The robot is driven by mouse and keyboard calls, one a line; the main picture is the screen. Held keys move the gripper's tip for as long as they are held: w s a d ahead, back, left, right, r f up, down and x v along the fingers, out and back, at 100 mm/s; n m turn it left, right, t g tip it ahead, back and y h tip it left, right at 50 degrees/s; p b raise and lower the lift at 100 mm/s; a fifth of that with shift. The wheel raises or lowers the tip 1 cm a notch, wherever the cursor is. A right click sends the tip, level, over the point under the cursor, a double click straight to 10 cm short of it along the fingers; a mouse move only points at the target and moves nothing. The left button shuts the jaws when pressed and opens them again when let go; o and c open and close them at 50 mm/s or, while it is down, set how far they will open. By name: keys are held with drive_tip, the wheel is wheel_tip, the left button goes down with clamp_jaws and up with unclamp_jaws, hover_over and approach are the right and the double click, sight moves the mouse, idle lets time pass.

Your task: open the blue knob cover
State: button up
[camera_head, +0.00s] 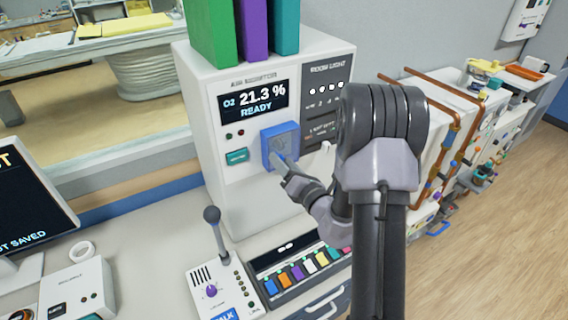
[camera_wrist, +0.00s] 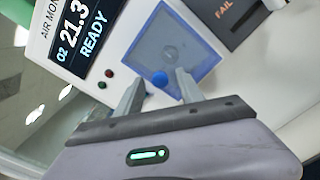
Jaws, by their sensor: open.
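The blue knob cover (camera_head: 281,144) is a square blue frame with a see-through face on the front of the white air monitor (camera_head: 245,165). My gripper (camera_head: 278,163) is at the cover's lower front. The cover looks closed.
Green, purple and teal binders (camera_head: 240,28) stand on top of the monitor. Below are a microphone box (camera_head: 226,290) and a tray of coloured tabs (camera_head: 300,270). A room light panel (camera_head: 322,100) is right of the cover, partly behind my arm.

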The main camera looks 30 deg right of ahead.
clamp_jaws()
idle(1.4)
